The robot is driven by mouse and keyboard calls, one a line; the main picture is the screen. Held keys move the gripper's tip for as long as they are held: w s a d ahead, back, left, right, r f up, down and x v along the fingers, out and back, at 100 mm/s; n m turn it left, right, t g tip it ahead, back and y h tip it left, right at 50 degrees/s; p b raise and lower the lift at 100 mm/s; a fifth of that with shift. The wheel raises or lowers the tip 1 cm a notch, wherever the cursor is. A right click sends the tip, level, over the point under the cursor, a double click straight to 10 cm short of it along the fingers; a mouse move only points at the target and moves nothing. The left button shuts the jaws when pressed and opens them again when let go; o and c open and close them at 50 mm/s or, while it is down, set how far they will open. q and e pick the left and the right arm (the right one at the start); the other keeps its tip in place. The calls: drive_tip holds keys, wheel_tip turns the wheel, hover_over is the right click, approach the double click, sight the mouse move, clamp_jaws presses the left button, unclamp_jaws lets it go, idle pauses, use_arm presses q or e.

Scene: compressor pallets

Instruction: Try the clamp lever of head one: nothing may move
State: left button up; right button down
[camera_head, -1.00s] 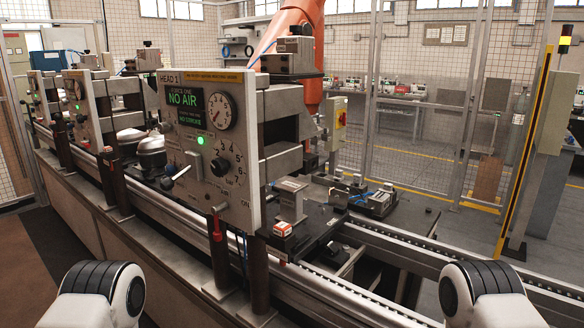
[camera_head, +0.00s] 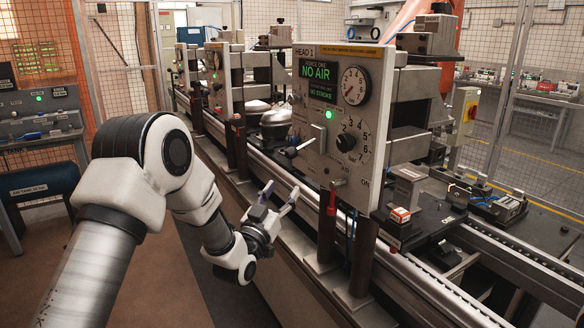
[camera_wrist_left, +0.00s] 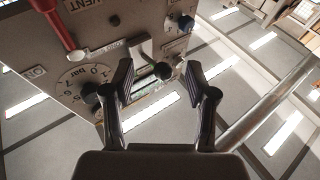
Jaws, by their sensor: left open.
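The head one panel (camera_head: 345,95), labelled HEAD 1, stands right of centre; its screen (camera_head: 317,78) reads NO AIR and NO STROKE. A lever with a black ball end (camera_head: 291,152) sticks out of its left side, and I take it for the clamp lever. My left gripper (camera_head: 282,190) is open and empty, below and in front of the lever, apart from it. In the left wrist view, the lever's black ball (camera_wrist_left: 163,71) appears between the open fingers (camera_wrist_left: 159,78); the depth gap is unclear there. My right gripper is out of view.
The panel also carries a gauge (camera_head: 355,86), a black knob (camera_head: 345,142), a lit green lamp (camera_head: 301,114) and a red handle (camera_head: 332,203) hanging low. The conveyor rail (camera_head: 270,175) runs along below. More heads stand behind; the aisle floor is clear.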

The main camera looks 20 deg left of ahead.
sight(289, 157)
use_arm(q)
drive_tip(key=shift+t, duration=0.4)
drive_tip(key=w+r+p, duration=0.1)
drive_tip(key=w+r, duration=0.2)
drive_tip(key=r, duration=0.1)
drive_tip(key=w+r+p, duration=0.1)
drive_tip(key=w+r, duration=0.2)
drive_tip(key=w, duration=0.1)
drive_tip(key=shift+a+r, duration=0.15)
drive_tip(key=shift+r, duration=0.2)
clamp_jaws()
drive_tip(key=shift+r, duration=0.1)
